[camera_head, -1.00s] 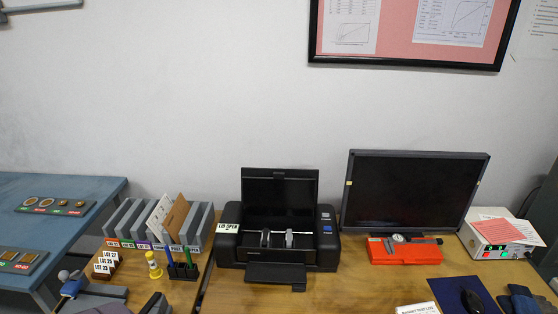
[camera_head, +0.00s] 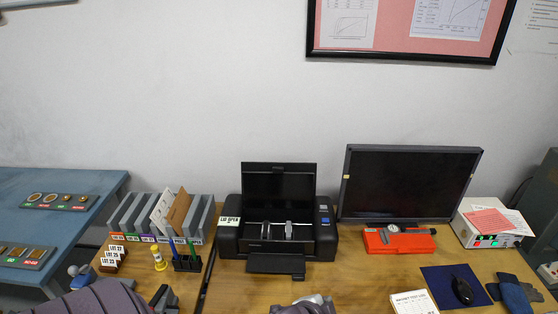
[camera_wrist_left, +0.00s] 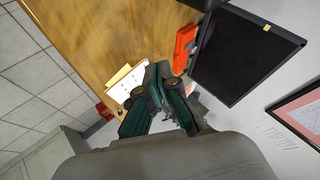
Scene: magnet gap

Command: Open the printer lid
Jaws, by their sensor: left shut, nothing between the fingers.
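The black printer (camera_head: 229,240) stands on the wooden table in the head view. Its black lid (camera_head: 279,184) is raised nearly upright at the back, and the inside (camera_head: 278,231) is exposed. A white label reading LID OPEN (camera_head: 229,221) is on its left top. The front tray (camera_head: 276,264) is down. My left gripper (camera_head: 310,304) is partly in view at the bottom edge, in front of the printer and apart from it. It also shows in the left wrist view (camera_wrist_left: 158,88), shut and empty. My right gripper is not in view.
Right of the printer are a monitor (camera_head: 409,185), an orange-red case (camera_head: 399,241) and a white notepad (camera_head: 413,302). A file rack (camera_head: 160,216) and a pen holder (camera_head: 187,265) stand left. Bare table (camera_head: 350,280) lies front right of the printer.

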